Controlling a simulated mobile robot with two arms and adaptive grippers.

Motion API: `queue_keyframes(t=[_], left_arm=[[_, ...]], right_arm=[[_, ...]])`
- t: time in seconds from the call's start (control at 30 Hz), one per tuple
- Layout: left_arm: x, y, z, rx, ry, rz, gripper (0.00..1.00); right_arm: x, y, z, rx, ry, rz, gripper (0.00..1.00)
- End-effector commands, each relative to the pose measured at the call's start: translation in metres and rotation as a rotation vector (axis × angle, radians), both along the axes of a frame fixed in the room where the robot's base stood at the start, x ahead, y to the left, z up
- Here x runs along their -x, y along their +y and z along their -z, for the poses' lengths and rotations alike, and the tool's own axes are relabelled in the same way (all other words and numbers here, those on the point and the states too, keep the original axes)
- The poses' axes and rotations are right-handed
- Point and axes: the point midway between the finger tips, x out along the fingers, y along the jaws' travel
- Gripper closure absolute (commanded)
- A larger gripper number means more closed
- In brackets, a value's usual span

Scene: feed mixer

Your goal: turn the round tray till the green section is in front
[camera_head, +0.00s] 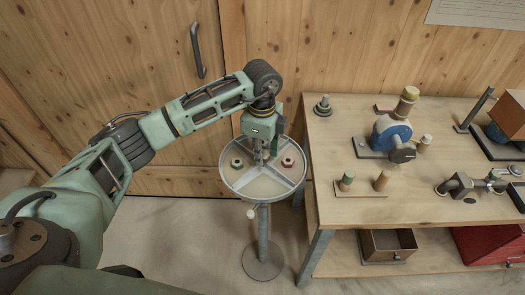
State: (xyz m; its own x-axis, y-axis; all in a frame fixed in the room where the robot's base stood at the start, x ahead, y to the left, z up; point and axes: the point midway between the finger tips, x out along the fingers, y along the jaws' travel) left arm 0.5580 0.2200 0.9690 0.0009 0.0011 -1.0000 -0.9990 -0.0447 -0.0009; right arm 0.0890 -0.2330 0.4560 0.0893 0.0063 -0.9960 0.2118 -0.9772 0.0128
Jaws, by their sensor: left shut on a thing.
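The round tray (236,189) stands on a grey post with a round foot, left of the workbench. Raised dividers split it into sections. The left section holds a green nut-shaped piece (237,162), and the right one a dark red nut-shaped piece (288,162). The front section is pale yellowish and looks empty. The back section is mostly hidden by my arm. My left gripper (262,153) points down over the tray's middle and is shut on its central part; the exact grip point is hard to make out. My right gripper is out of view.
A small light knob (250,214) shows below the tray's front rim. The wooden workbench (447,208) stands close on the right, bearing a blue wheel device (390,132), pegs and fittings. A wooden wall with a door handle (197,50) is behind. The floor in front is clear.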

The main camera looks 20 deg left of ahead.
Motion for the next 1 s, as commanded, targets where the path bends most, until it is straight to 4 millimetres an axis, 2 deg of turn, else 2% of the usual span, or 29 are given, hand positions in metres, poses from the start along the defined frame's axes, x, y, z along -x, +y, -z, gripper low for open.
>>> queue_keyframes(t=[0.3, 0.33, 0.5, 0.83, 1.0], left_arm=[[0.005, 0.0, 0.004, -0.003, 0.017, 0.002, 1.0], [0.005, 0.0, 0.004, -0.003, 0.017, 0.003, 0.71], [0.004, 0.0, 0.004, -0.002, 0.014, 0.002, 0.57], [0.001, 0.0, -0.001, 0.0, 0.005, 0.002, 0.57], [0.001, 0.0, -0.023, 0.001, 0.002, 0.002, 0.57]], right_arm=[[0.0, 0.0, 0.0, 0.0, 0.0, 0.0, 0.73], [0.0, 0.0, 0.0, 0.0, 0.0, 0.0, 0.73], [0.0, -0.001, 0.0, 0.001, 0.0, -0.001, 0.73], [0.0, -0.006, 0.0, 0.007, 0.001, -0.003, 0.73], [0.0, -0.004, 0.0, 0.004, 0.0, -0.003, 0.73]])
